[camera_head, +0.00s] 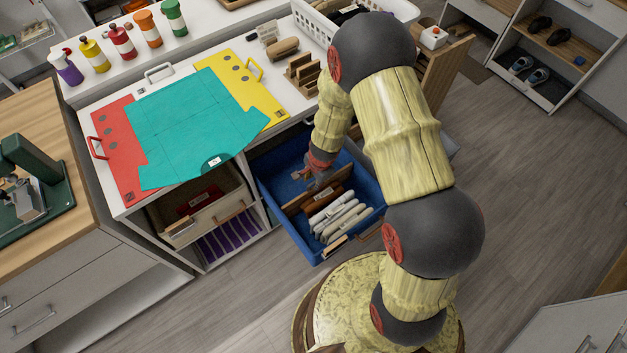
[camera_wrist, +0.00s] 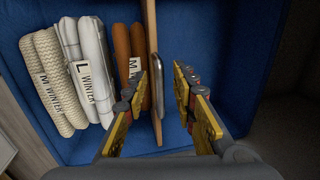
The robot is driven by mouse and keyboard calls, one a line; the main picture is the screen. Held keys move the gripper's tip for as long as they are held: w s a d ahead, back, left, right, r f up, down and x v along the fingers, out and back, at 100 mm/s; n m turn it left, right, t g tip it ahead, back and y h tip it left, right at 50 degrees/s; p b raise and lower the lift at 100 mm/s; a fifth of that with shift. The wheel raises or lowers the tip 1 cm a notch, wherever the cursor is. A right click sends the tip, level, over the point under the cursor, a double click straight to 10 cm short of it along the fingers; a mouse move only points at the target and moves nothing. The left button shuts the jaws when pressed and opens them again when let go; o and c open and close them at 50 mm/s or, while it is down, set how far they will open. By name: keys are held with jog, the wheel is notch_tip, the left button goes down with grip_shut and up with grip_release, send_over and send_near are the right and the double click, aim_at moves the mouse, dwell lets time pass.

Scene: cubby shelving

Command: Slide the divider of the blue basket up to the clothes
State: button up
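The blue basket (camera_head: 275,201) is pulled out below the counter. Its wooden divider (camera_wrist: 151,30) stands upright across it, also visible in the head view (camera_head: 295,206). Folded clothes stand on one side of the divider: brown ones (camera_wrist: 122,45) nearest it, then white (camera_wrist: 92,45) and cream knitted ones (camera_wrist: 52,60), with size labels. Only a narrow gap, if any, shows between divider and brown clothes. My gripper (camera_wrist: 158,85) is open over the divider, one finger on each side; the left finger is close to it, contact unclear.
The basket's other side, right of the divider in the wrist view, is mostly bare blue floor (camera_wrist: 225,50). The counter above holds coloured folding boards with a teal shirt (camera_head: 200,125) and a white basket (camera_head: 312,22).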

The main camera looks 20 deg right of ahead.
jog(key=shift+c, duration=1.2)
jog(key=c, duration=0.4)
grip_shut()
